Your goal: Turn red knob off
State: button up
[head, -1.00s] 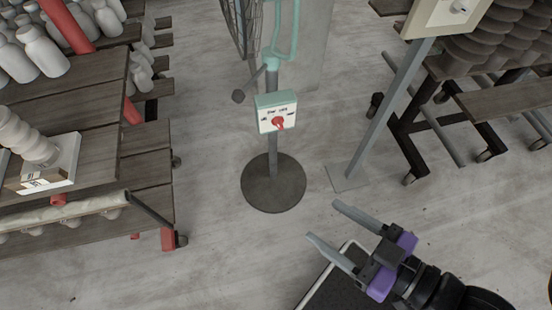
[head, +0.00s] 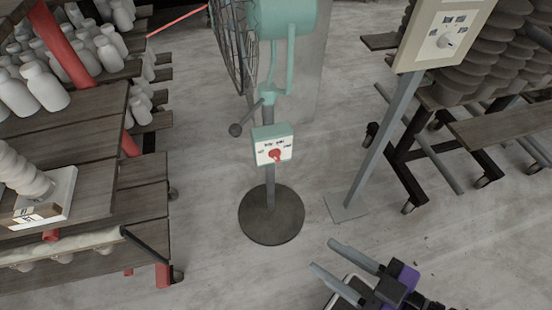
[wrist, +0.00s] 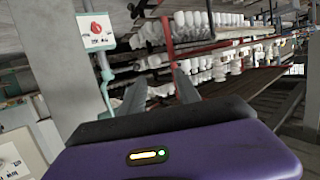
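The red knob (head: 276,155) sits on the white face of a control box (head: 284,148) with a teal top, mounted on the post of a teal fan (head: 285,20). Marks surround the knob, too small to read surely. In the wrist view the red knob (wrist: 96,28) shows at the upper left, rolled over with the picture. My gripper (head: 328,256) is open and empty, below and to the right of the box in the head view, apart from it. Its fingers (wrist: 160,90) point into open space in the wrist view.
A second stand with a cream panel and white dial (head: 445,40) is right of the fan. A wooden shelf cart (head: 85,120) with white bottles is on the left; a rack of dark dishes (head: 480,60) is at right. Floor around the fan's round base (head: 271,226) is clear.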

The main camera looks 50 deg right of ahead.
jog(key=w+d+f+t+h+b, duration=0.1)
jog(key=w+d+f+t+b, duration=0.1)
jog(key=w+f+b, duration=0.7)
jog(key=m+g+h+b, duration=0.2)
jog(key=h+b, duration=0.7)
jog(key=b, duration=0.2)
send_near(277, 160)
jog(key=shift+w, duration=0.6)
jog(key=shift+d+p+x, duration=0.15)
jog(key=shift+p+x, duration=0.25)
jog(key=shift+x, duration=1.5)
jog(key=shift+d+p+x, duration=0.15)
jog(key=shift+p+x, duration=0.2)
jog(key=shift+x, duration=1.6)
jog(key=shift+s, duration=0.2)
grip_shut()
